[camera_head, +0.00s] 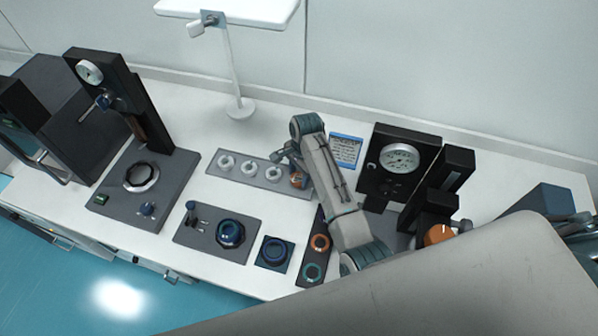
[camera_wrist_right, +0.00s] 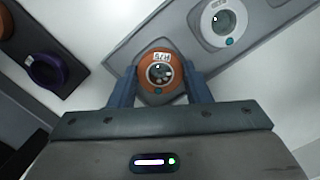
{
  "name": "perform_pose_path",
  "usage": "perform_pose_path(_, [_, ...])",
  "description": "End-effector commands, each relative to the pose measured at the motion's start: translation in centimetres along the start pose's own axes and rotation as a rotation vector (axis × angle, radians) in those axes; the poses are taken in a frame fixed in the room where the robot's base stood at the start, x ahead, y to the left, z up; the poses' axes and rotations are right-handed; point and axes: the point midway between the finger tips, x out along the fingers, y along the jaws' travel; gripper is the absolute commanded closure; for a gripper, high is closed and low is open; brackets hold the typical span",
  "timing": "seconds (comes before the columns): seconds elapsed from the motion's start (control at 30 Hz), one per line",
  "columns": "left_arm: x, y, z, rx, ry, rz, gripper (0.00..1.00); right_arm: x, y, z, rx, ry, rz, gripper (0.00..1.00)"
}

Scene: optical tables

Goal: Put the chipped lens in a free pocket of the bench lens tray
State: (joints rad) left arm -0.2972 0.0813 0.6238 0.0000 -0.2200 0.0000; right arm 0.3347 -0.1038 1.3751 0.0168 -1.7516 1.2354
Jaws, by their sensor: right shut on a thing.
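The lens tray (camera_head: 237,177) is a long grey plate on the white bench. My right gripper (camera_head: 297,170) is at the tray's right end. It is shut on an orange-ringed lens (camera_wrist_right: 161,72) with a white label, the lens between its two blue fingers. The lens is over the tray's end; I cannot tell whether it rests in a pocket. My left gripper is not in view.
Nearby are a blue-ringed square block (camera_head: 276,253) and a knobbed plate (camera_head: 203,238). A dial gauge (camera_head: 400,158) stands right; a lamp post (camera_head: 235,75) stands behind.

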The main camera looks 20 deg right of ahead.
Motion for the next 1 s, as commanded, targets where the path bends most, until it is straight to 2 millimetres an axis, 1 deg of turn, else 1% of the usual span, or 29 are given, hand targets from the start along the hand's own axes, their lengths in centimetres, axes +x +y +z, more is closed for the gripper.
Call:
perform_pose_path(0.03, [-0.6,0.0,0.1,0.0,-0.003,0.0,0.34,0.2,0.0,-0.1,0.0,0.0,0.001,0.9])
perform_pose_path(0.07, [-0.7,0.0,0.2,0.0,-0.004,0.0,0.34,0.5,0.0,-0.1,0.0,0.001,0.0,0.9])
perform_pose_path(0.17, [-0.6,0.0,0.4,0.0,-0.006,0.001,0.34,0.9,-0.1,-0.2,0.0,0.001,-0.003,0.9])
perform_pose_path(0.47, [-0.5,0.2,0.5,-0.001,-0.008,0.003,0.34,1.2,0.0,-0.2,0.0,0.001,-0.002,0.9])
perform_pose_path(0.5, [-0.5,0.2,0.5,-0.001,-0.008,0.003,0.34,1.2,-0.1,-0.2,0.0,0.001,-0.002,0.51])
perform_pose_path(0.57, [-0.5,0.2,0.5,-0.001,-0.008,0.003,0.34,1.2,-0.1,-0.2,0.0,0.001,-0.002,0.39])
perform_pose_path(0.6, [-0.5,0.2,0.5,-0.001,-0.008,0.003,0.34,1.2,-0.1,-0.2,0.0,0.001,-0.002,0.35])
perform_pose_path(0.87, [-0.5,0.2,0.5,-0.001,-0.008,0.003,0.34,1.1,-0.1,-0.2,0.0,0.001,-0.003,0.35])
perform_pose_path(0.93, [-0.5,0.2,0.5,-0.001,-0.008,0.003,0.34,0.8,-0.1,-0.1,-0.001,0.002,-0.004,0.35])
perform_pose_path(1.0, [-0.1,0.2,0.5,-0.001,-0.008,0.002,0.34,0.3,-0.1,-0.2,-0.001,0.002,-0.006,0.35])
